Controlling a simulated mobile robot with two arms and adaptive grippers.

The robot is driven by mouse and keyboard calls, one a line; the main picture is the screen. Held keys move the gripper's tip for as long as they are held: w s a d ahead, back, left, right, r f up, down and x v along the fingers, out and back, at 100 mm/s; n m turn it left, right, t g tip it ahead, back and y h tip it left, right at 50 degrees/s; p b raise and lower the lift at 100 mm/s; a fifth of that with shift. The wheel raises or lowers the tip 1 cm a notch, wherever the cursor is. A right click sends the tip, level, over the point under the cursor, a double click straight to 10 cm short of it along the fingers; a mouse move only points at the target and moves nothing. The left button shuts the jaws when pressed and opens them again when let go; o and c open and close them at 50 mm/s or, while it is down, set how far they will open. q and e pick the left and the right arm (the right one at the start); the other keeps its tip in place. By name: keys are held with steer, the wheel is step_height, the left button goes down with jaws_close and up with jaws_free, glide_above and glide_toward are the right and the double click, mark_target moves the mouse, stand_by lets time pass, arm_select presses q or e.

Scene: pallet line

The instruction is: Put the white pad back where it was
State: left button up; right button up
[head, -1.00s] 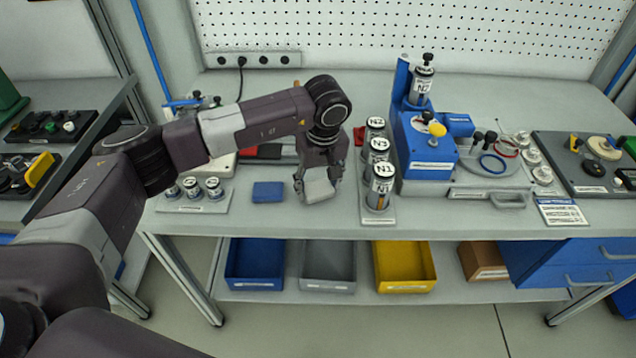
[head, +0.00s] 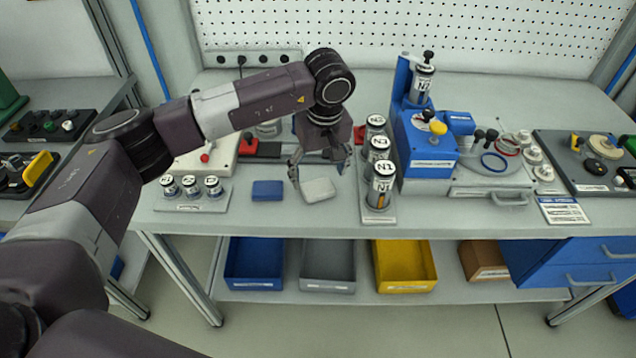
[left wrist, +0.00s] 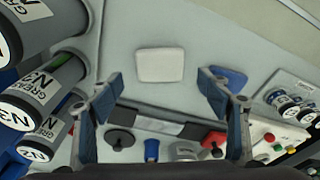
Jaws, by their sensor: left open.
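The white pad (head: 318,190) lies flat on the grey table, between the blue pad (head: 267,190) and the rack of tall grease cartridges (head: 379,186). My left gripper (head: 319,175) is open and empty, above and just behind the white pad. In the left wrist view the white pad (left wrist: 160,65) lies beyond the two spread fingertips (left wrist: 160,82), apart from them. The blue pad (left wrist: 230,78) shows there behind the right-hand finger. My right gripper is in neither view.
Tall grease cartridges stand close on the right of the pad. A row of small labelled jars (head: 191,188) stands on the left. A blue press (head: 425,145) is farther right. Blue, grey and yellow bins (head: 403,287) sit on the lower shelf. Table in front of the pads is clear.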

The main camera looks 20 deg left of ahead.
mark_target(321, 193)
arm_select(q)
step_height(321, 193, up, 8)
steer(key=b, duration=0.1)
steer(key=shift+s+d+f, duration=0.25)
steer(key=shift+s+d, duration=0.15)
steer(key=shift+s, duration=0.05)
